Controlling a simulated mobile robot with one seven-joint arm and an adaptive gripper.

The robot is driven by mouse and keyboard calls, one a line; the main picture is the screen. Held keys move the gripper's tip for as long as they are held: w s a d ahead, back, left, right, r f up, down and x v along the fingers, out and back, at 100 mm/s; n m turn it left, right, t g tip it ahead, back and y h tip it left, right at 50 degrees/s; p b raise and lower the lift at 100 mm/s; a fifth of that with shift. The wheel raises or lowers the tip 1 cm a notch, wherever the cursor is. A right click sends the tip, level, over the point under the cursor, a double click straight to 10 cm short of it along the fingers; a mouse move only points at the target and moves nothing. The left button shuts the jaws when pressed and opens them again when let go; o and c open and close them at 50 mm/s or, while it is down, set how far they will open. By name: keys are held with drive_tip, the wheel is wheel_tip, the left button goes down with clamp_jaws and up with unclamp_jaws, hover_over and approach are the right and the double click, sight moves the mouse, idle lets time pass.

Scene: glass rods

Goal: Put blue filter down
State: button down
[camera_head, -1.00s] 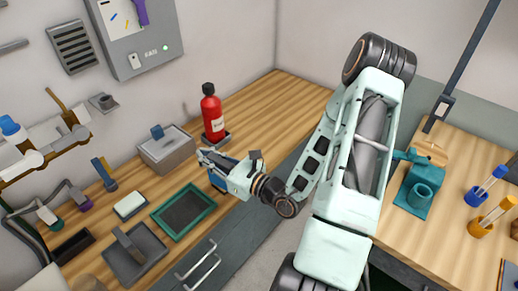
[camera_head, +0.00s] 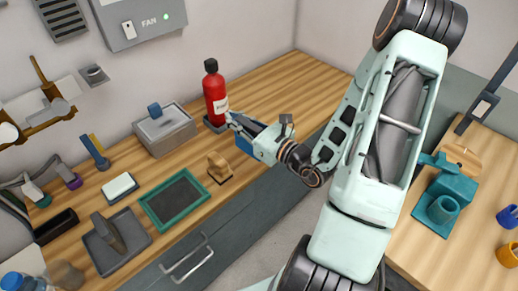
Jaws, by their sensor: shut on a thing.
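My gripper (camera_head: 243,126) is shut on a blue piece (camera_head: 245,145), which I take to be the blue filter. Only a small part of the piece shows beneath the fingers; the rest is hidden by my gripper. My gripper is over the front part of the wooden counter (camera_head: 290,85), to the right of the red fire extinguisher (camera_head: 216,95). I cannot tell whether the blue piece touches the counter.
A small wooden item (camera_head: 218,168) stands left of my gripper, near a green-framed tray (camera_head: 152,212). A grey box (camera_head: 165,133) with a blue handle stands behind. The counter to the right of the extinguisher is clear.

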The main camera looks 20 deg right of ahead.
drive_tip(key=w+d+f+b, duration=0.4)
drive_tip(key=w+f+b, duration=0.1)
drive_tip(key=w+f, duration=0.1)
drive_tip(key=w+d+f+m+h+b, duration=0.1)
drive_tip(key=w+d+f+b, duration=0.3)
drive_tip(key=w+f+b, duration=0.2)
drive_tip(key=shift+w+d+f+t+h, duration=0.3)
drive_tip(key=shift+w+f, duration=0.05)
drive_tip(key=shift+w, duration=0.7)
drive_tip(key=shift+f+b, duration=0.25)
drive_tip(key=shift+b, duration=0.1)
drive_tip(key=c, duration=1.8)
unclamp_jaws()
drive_tip(key=shift+r, duration=0.1)
drive_tip(key=shift+c, duration=0.2)
drive_tip(key=shift+r, duration=0.1)
